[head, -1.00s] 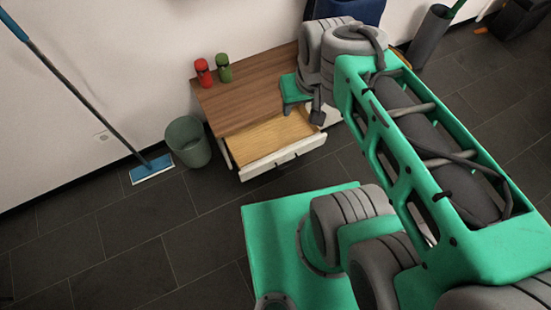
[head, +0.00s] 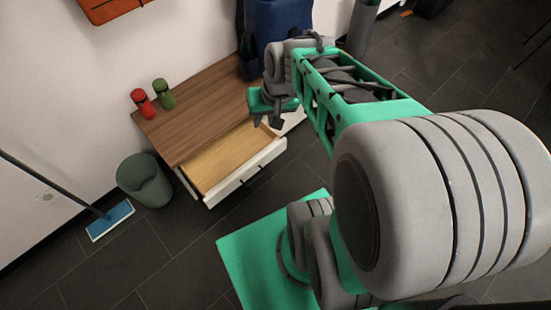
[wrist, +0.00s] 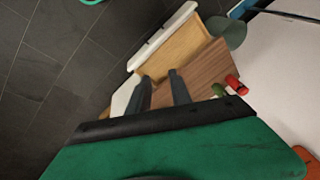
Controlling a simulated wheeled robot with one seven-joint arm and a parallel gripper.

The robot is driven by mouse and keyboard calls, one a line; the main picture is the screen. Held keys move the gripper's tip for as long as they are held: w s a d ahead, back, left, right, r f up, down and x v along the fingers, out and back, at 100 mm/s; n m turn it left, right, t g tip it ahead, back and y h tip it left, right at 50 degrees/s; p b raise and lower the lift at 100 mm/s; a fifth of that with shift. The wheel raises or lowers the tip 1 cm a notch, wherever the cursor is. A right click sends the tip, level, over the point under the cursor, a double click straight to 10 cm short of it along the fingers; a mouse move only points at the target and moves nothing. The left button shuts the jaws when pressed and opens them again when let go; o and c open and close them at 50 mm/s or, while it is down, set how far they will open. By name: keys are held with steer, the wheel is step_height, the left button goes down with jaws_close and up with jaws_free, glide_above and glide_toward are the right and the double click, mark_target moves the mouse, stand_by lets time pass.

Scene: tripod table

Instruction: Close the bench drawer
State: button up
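The wooden-topped bench (head: 190,105) stands against the wall. Its drawer (head: 232,153) is pulled out, with a white front (head: 246,172), dark handles and a bare pale wood floor. In the wrist view the drawer (wrist: 178,48) lies beyond the fingers, with its white front (wrist: 160,36) at its left edge. My gripper (head: 270,121) hangs over the right part of the bench, by the drawer's right rear corner. In the wrist view its two fingers (wrist: 160,76) are apart with nothing held between them. Whether a finger touches the bench or drawer cannot be told.
A grey-green bin (head: 145,182) and a blue mop (head: 110,220) are at the left. Dark floor before the drawer is free.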

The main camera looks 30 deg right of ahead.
steer(key=d+f+m+t+b, duration=0.1)
steer(key=d+f+m+b, duration=0.1)
steer(key=f, duration=0.6)
steer(key=w+d+f+m+y+b, duration=0.1)
steer(key=d+f+m+b, duration=0.1)
steer(key=d+f+b, duration=0.3)
steer(key=w+d+f+m+t+y+b, duration=0.1)
steer(key=f+b, duration=0.4)
steer(key=f, duration=0.6)
steer(key=shift+w+d+f+m+t, duration=0.1)
steer(key=shift+d+m+t, duration=0.2)
steer(key=shift+d+m, duration=0.75)
steer(key=c, duration=0.5)
steer(key=s+d+f+m+t+b, duration=0.1)
steer(key=d+f+m+t+b, duration=0.2)
steer(key=d+f+b, duration=0.3)
step_height(320, 180, down, 3)
steer(key=shift+d+m, duration=0.75)
steer(key=b, duration=0.6)
glide_toward(283, 143)
steer(key=shift+h, duration=0.3)
steer(key=x, duration=0.5)
steer(key=shift+s+a+f, duration=0.2)
steer(key=shift+a+f, duration=0.05)
steer(key=shift+f, duration=0.15)
steer(key=shift+w+r, duration=0.15)
steer(key=shift+w, duration=0.25)
